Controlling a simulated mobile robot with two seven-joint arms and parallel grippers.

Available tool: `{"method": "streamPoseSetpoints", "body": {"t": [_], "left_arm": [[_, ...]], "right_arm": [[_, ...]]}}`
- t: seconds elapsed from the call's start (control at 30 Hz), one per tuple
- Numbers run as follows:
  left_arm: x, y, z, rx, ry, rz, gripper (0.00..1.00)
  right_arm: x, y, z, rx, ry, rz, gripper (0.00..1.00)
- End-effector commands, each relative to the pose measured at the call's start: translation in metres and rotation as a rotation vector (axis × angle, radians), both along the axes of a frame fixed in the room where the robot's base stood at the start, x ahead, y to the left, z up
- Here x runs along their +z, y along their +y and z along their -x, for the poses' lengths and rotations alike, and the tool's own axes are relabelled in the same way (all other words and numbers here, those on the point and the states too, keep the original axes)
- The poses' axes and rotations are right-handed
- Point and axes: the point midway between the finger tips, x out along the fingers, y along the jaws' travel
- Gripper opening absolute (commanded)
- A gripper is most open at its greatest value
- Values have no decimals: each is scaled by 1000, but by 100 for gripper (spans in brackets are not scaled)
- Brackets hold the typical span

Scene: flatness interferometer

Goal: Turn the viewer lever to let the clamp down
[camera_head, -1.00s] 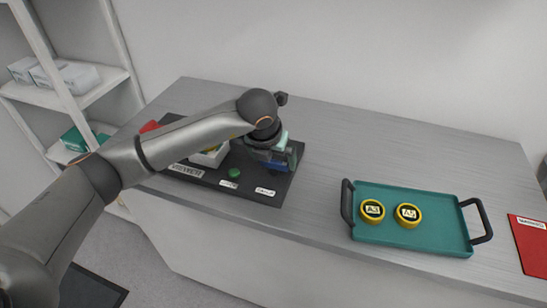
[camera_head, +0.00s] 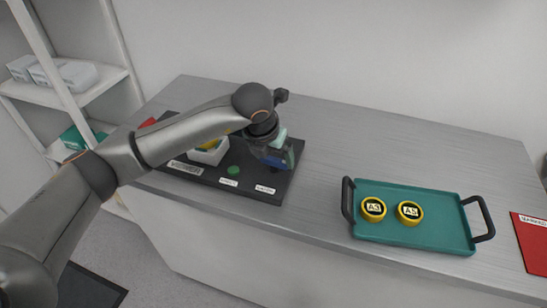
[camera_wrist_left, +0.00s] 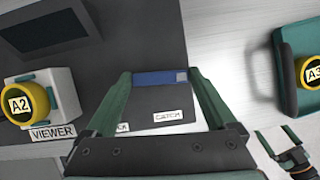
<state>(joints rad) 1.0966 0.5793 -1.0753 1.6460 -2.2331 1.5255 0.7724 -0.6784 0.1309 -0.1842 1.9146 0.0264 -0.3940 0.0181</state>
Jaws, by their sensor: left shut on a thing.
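My left gripper (camera_head: 276,154) is low over the right end of the black base plate (camera_head: 250,192). It is shut on a blue bar, which looks like the lever; the bar (camera_wrist_left: 160,77) shows between the green fingers in the left wrist view. The bar's pivot is hidden. A white block (camera_wrist_left: 57,88) with a VIEWER label (camera_wrist_left: 53,132) stands to the left, with a yellow A2 disc (camera_wrist_left: 20,103) on it. I cannot make out the clamp clearly. My right gripper (camera_wrist_left: 276,134) shows at the lower right of the left wrist view, its fingers apart and empty.
A teal tray (camera_head: 437,241) with black handles holds yellow discs A3 (camera_head: 373,209) and A5 (camera_head: 410,212). A red mat (camera_head: 532,246) lies at the far right. A green button (camera_head: 233,170) sits on the base plate. The counter behind the tray is clear.

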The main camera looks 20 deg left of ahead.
Motion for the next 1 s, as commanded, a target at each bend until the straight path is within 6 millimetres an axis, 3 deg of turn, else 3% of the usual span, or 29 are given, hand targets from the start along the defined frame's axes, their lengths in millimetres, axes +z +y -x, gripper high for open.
{"method": "streamPoseSetpoints", "body": {"t": [0.5, 1.0], "left_arm": [[-1, 3, -2, -444, -6, 2, 34], [2, 5, -5, -917, -5, 3, 34]], "right_arm": [[-41, 0, 0, 0, 0, 0, 98], [-55, 3, 1, 5, 13, -1, 98]]}}
